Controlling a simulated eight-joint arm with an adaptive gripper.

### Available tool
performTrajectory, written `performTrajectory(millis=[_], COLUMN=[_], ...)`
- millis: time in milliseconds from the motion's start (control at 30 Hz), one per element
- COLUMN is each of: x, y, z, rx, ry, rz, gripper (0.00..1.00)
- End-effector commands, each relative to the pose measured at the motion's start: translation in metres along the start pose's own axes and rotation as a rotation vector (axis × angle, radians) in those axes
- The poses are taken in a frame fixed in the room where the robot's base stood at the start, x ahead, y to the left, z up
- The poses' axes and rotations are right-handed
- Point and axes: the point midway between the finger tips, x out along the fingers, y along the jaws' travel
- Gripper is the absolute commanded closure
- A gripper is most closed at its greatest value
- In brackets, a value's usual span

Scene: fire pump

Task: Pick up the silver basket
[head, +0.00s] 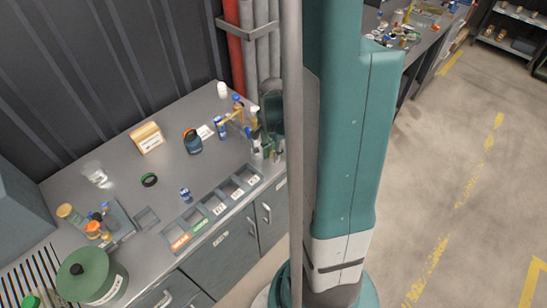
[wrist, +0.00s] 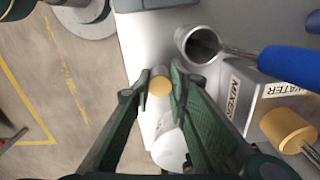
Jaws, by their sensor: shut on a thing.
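In the wrist view, my gripper (wrist: 153,84) is shut on a small grey cylinder with a tan round end (wrist: 159,86), held between the fingertips. A silver open cup-like container (wrist: 190,55) lies just beyond and right of the fingertips, apart from them. A tool with a blue handle (wrist: 290,62) has its metal shaft reaching to this cup's mouth. I cannot tell for sure which of these is the silver basket. In the head view, the fingertips are hard to make out beside the pole, near several small bottles at the bench's right end.
A white jar (wrist: 172,148) sits between the fingers, below the held cylinder. The grey bench (head: 130,200) carries labelled trays (head: 215,207), a wooden block (head: 147,137) and a green canister (head: 92,275). Its middle is fairly clear.

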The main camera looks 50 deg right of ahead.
Motion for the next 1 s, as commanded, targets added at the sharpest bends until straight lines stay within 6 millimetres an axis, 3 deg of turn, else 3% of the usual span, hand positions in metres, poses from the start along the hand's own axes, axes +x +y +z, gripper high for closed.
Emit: performTrajectory(millis=[467, 1000], x=[-0.01, -0.066], y=[0.0, 0.0], z=[0.0, 0.0], rx=[0.0, 0.0], ry=[0.0, 0.0], rz=[0.0, 0.0], gripper=[0.91, 0.91])
